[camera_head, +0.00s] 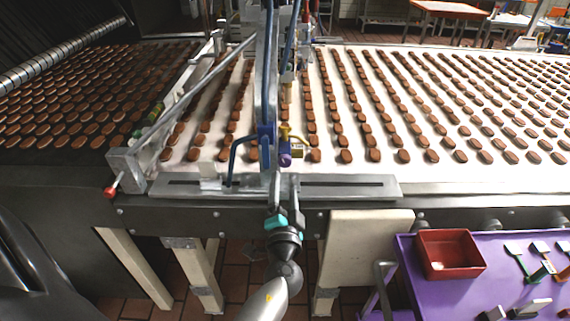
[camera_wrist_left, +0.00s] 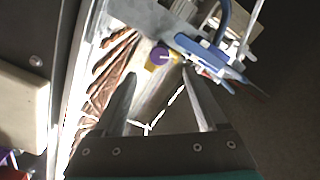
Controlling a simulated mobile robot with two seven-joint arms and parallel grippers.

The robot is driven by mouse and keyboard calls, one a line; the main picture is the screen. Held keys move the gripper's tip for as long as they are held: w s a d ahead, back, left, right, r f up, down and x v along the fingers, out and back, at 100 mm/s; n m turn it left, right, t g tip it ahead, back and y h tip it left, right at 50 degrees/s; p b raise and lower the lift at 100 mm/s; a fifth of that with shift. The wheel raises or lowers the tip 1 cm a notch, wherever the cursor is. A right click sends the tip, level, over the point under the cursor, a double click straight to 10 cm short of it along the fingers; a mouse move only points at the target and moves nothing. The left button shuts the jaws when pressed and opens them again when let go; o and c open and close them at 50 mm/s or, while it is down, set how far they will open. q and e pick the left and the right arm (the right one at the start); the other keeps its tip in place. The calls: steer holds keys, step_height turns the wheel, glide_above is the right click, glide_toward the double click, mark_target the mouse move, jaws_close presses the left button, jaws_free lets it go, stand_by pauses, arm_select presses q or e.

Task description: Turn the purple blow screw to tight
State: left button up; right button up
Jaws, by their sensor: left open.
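The purple blow screw (camera_head: 285,160) sits at the near end of a yellow fitting (camera_head: 296,141) above the conveyor's near edge. It also shows in the left wrist view as a small purple round end (camera_wrist_left: 159,53). My left gripper (camera_head: 284,183) is open, just below and in front of the screw in the head view. In the left wrist view its two fingers (camera_wrist_left: 158,85) are spread apart with nothing between them, and the screw lies beyond the fingertips. My right gripper is not seen.
A blue lever (camera_head: 236,150) and metal bar stand close beside the screw. Rows of brown biscuits cover the white conveyor (camera_head: 380,178). A purple cart (camera_head: 405,250) with a red tray (camera_head: 450,231) stands at lower right. A red-knobbed handle (camera_head: 109,192) projects at left.

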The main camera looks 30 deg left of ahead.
mark_target(285, 163)
arm_select(q)
steer(key=x, duration=0.7)
steer(key=shift+w+a+p, duration=0.2)
steer(key=shift+w+p, duration=0.15)
jaws_close()
stand_by(0.3)
